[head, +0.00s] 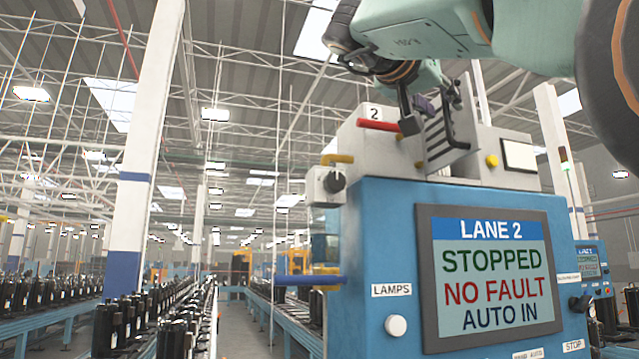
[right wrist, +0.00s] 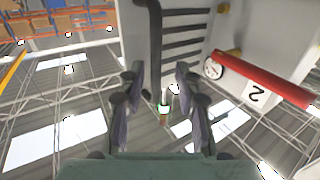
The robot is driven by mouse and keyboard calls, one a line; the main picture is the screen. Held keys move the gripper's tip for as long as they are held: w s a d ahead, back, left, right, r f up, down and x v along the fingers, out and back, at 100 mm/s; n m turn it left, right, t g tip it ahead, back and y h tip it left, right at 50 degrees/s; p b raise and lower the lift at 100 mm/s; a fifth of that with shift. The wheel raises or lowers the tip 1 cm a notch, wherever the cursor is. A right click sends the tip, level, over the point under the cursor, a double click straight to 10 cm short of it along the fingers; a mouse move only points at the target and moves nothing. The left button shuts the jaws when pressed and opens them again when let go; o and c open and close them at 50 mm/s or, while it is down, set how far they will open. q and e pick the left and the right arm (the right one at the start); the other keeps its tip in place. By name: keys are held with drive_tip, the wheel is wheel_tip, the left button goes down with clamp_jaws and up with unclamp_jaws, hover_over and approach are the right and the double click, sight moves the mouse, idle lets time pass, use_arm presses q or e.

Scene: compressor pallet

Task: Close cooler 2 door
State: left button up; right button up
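Cooler 2 is a pale grey housing (head: 350,137) marked "2" on top of the blue cabinet. It also shows in the right wrist view beside the "2" label (right wrist: 256,93). Its door looks to be the louvred panel (head: 437,140), which stands out at an angle from the housing. The slotted panel fills the top middle of the right wrist view (right wrist: 185,22), with a dark bar along its left edge. My right gripper (head: 430,103) is at the panel's upper part. In the right wrist view its fingers (right wrist: 160,75) are apart with nothing between them. My left gripper is out of view.
A red pipe (head: 380,125) juts from the housing beside the gripper. The blue cabinet (head: 380,240) carries a "LANE 2 STOPPED" screen (head: 490,272) below. Yellow and blue pipe stubs stick out at left. A white column (head: 148,150) and conveyor lines stand farther left.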

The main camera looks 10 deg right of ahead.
drive_tip(key=shift+s+d+r, duration=0.2)
drive_tip(key=shift+s+d, duration=0.05)
drive_tip(key=shift+s, duration=0.35)
drive_tip(key=shift+c, duration=0.8)
drive_tip(key=shift+w+f, duration=0.3)
drive_tip(key=shift+w, duration=0.55)
drive_tip(key=c, duration=0.5)
drive_tip(key=shift+s+d+r, duration=0.1)
drive_tip(key=shift+s, duration=0.1)
clamp_jaws()
